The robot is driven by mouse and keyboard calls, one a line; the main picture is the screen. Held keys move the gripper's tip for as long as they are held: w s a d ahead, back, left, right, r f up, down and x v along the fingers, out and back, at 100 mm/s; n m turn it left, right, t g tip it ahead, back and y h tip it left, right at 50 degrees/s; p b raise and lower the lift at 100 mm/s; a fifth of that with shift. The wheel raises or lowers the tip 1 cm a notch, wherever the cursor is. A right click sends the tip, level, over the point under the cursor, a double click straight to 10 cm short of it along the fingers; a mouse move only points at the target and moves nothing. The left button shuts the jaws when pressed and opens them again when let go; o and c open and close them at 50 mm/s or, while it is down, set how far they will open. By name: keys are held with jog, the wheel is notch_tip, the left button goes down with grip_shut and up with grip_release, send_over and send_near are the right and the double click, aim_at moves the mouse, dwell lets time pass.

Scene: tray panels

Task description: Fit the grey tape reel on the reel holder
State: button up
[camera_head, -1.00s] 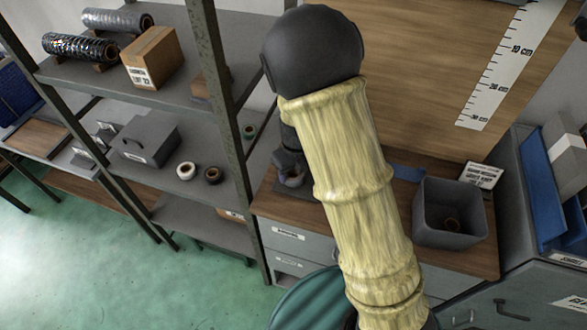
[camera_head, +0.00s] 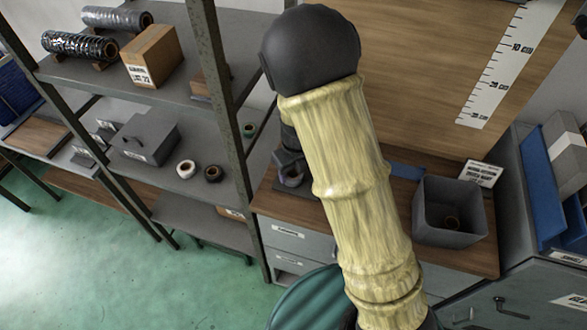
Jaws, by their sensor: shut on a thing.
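My gripper (camera_head: 289,163) shows only in part at the left edge of my arm, low over the wooden worktop. It is shut on a small greyish ring, which looks like the grey tape reel (camera_head: 291,178). My arm covers much of both. A dark flat base (camera_head: 284,189) lies on the worktop just under the reel; it may be the reel holder, but most of it is hidden. I cannot tell whether the reel touches it.
A white reel (camera_head: 186,168) and a dark reel (camera_head: 212,174) sit on the middle shelf, a green one (camera_head: 249,130) behind the post. A grey bin (camera_head: 450,236) with a brown reel inside stands on the worktop (camera_head: 397,213) to the right. The shelf post (camera_head: 228,120) rises left of my gripper.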

jog(key=shift+f, duration=0.25)
jog(key=o, duration=0.7)
jog(key=r+p, duration=0.3)
jog(key=p, duration=0.1)
jog(key=s+r+p, duration=0.1)
jog(key=r+p, duration=0.2)
jog(key=r, duration=0.1)
jog(key=r+p, duration=0.4)
jog(key=shift+s+d+p, duration=0.15)
jog(key=shift+d+p, duration=0.15)
jog(key=shift+d, duration=0.1)
dwell(0.9)
